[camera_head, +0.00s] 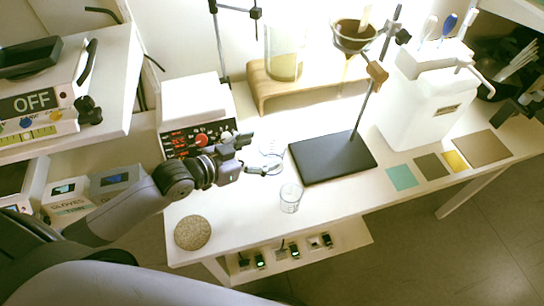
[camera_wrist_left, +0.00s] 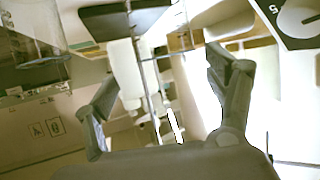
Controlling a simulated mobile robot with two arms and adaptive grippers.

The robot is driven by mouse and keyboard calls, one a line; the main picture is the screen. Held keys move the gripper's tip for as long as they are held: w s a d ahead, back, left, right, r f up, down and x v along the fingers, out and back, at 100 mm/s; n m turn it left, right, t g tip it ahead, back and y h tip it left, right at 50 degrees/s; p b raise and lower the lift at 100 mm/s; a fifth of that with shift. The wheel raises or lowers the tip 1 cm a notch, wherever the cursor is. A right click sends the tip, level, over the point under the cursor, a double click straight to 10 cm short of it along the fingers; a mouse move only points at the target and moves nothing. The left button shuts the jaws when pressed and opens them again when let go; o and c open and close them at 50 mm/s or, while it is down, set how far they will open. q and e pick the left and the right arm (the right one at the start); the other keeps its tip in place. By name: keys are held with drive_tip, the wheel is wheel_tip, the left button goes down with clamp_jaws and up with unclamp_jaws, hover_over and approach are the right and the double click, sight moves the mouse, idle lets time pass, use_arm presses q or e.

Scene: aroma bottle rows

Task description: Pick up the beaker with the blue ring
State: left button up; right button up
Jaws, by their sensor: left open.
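Two small clear glass beakers stand on the white bench in the head view. One beaker (camera_head: 290,199) is nearer the front edge; the other beaker (camera_head: 271,150) is farther back, beside my left gripper. The ring colours are too small and faint to tell. My left gripper (camera_head: 266,168) is open, low over the bench, by the rear beaker and behind and left of the front one. In the left wrist view the two fingers of the left gripper (camera_wrist_left: 163,72) are spread apart, and no beaker can be made out clearly between them. My right gripper is not seen.
A hotplate-like device (camera_head: 195,110) stands left of the beakers. A black stand base (camera_head: 330,158) with a rod lies to the right, a wooden riser (camera_head: 262,97) behind. A round cork mat (camera_head: 192,232) is at the front left. The bench's front strip is mostly clear.

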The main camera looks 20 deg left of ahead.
sight(281, 143)
use_arm(q)
drive_tip(key=x, duration=0.5)
drive_tip(key=shift+w+a+f, duration=0.2)
drive_tip(key=shift+w+f, duration=0.15)
drive_tip(key=shift+s, duration=0.1)
drive_tip(key=shift+c, duration=0.6)
drive_tip(key=c, duration=1.5)
drive_tip(key=shift+c, duration=0.2)
drive_tip(key=shift+r, duration=0.1)
